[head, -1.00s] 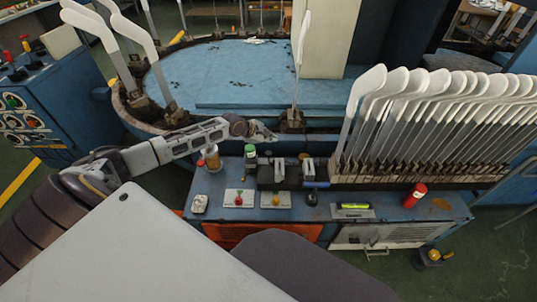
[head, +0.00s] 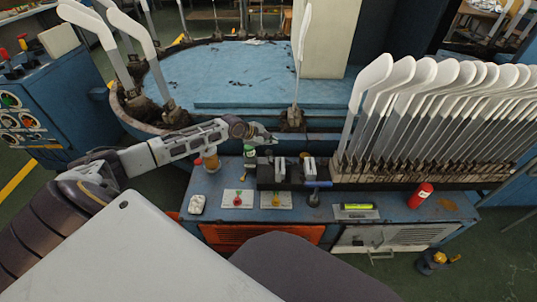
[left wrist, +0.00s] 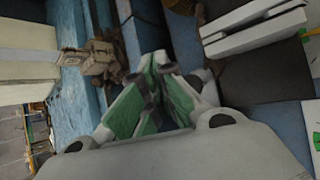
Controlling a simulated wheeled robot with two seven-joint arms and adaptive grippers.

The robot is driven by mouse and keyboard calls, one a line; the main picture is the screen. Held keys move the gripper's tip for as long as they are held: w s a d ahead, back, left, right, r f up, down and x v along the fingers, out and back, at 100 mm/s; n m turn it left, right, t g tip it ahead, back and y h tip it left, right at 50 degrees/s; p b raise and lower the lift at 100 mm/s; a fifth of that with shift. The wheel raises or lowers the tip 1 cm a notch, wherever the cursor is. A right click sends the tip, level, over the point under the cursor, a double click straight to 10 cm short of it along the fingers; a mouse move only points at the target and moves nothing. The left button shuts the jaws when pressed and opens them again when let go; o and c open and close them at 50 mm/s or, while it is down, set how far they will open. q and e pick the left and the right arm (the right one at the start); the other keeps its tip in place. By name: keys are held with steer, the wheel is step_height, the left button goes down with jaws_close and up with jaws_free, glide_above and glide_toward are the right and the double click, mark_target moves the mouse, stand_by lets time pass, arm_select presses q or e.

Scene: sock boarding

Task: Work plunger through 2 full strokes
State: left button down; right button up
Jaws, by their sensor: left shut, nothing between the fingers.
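My left gripper (head: 270,139) is shut and empty. No part is clearly recognisable as the plunger. A blue T-shaped handle (head: 318,184) stands in front of the black fixture with grey blocks (head: 308,168), right of the gripper. My right gripper is not in view.
The bench top (head: 212,187) also holds an amber jar (head: 211,161), red (head: 237,199) and yellow (head: 275,199) knobs on plates, a yellow-green level (head: 356,206) and a red bottle (head: 420,195). A rack of white sock forms (head: 400,110) stands at right. A round blue platform (head: 230,75) lies behind.

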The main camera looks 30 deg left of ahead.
mark_target(270, 153)
arm_select(q)
steer(key=shift+f, duration=1.4)
steer(key=shift+f, duration=0.1)
stand_by(0.5)
steer(key=shift+f+p, duration=0.2)
steer(key=shift+p, duration=0.35)
steer(key=shift+f, duration=0.15)
